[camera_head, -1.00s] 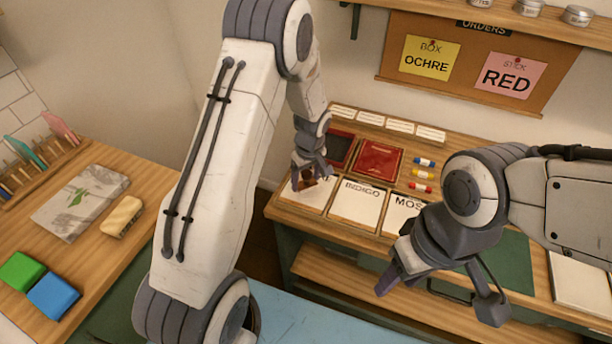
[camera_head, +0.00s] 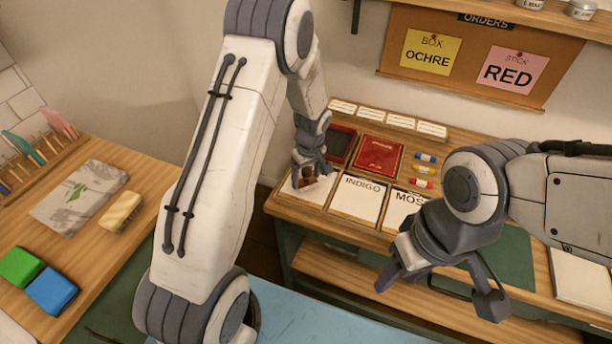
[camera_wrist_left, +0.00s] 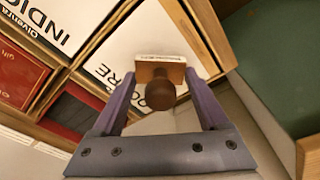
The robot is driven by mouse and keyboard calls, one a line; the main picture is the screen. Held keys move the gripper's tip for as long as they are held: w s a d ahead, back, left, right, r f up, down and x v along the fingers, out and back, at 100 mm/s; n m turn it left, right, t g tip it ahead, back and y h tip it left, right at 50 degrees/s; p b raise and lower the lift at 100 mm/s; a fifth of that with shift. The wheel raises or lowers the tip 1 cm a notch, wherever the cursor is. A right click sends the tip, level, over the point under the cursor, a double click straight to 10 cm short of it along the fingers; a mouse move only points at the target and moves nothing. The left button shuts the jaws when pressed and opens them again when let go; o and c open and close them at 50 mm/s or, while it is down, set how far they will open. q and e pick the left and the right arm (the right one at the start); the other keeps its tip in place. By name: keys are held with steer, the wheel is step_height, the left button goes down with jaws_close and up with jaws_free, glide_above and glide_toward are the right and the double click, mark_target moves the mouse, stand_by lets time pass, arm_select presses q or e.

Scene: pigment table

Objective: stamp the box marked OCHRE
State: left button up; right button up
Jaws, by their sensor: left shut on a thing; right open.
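My left gripper (camera_head: 310,180) is shut on a wooden stamp (camera_head: 306,176). In the left wrist view the stamp (camera_wrist_left: 160,82) shows a round brown handle and a pale-edged block between the two purple fingers (camera_wrist_left: 160,105). It is over the white OCHRE box (camera_wrist_left: 122,62), whose label is partly hidden by finger and stamp. In the head view only part of this box (camera_head: 321,190) shows, left of INDIGO. I cannot tell whether the stamp touches the box. My right gripper (camera_head: 438,290) is open and empty, in front of the bench.
The INDIGO box (camera_head: 357,205) and MOSS box (camera_head: 400,205) stand to the right. Behind are a dark red pad (camera_head: 341,145) and a red case (camera_head: 379,156). Coloured sticks (camera_head: 423,170) lie near my right arm. An order note (camera_head: 430,53) reads BOX OCHRE.

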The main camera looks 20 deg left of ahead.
mark_target(306, 169)
arm_select(q)
steer(key=shift+f+b, duration=0.5)
stand_by(1.5)
steer(key=shift+r+p, duration=2.35)
steer(key=shift+r, duration=1.2)
